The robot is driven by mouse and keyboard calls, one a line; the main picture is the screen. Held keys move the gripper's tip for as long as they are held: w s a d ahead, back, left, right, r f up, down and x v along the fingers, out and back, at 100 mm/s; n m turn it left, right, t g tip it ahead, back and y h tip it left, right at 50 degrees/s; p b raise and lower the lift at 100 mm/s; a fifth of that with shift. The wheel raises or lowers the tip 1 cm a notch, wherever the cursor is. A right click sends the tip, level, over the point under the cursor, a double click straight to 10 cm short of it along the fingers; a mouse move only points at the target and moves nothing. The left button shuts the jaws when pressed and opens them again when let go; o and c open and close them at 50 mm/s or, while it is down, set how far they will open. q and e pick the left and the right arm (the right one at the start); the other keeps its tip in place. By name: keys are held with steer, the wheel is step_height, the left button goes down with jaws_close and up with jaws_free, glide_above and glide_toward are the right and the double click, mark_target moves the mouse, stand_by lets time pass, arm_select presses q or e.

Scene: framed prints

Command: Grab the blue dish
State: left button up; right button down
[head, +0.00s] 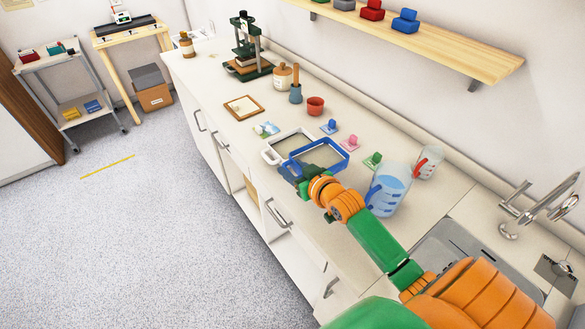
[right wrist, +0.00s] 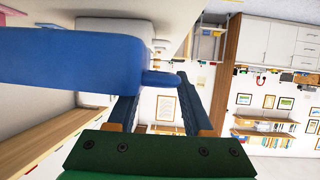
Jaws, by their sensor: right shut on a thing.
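Whether the dish touches the counter is unclear. My left gripper is out of view.
A clear pitcher with blue liquid (head: 388,190) and a cup with a red handle (head: 428,162) stand to the right, beside the sink (head: 455,255). Blue, pink and green small pieces lie behind the dish. A framed print (head: 243,107) lies to the left.

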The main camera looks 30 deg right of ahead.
steer(key=s+a+r+p, duration=0.1)
steer(key=s+a+r, duration=0.4)
steer(key=s, duration=0.5)
step_height(320, 180, up, 2)
steer(key=shift+s+a+r, duration=0.15)
steer(key=shift+s+r, duration=0.05)
steer(key=shift+s, duration=0.1)
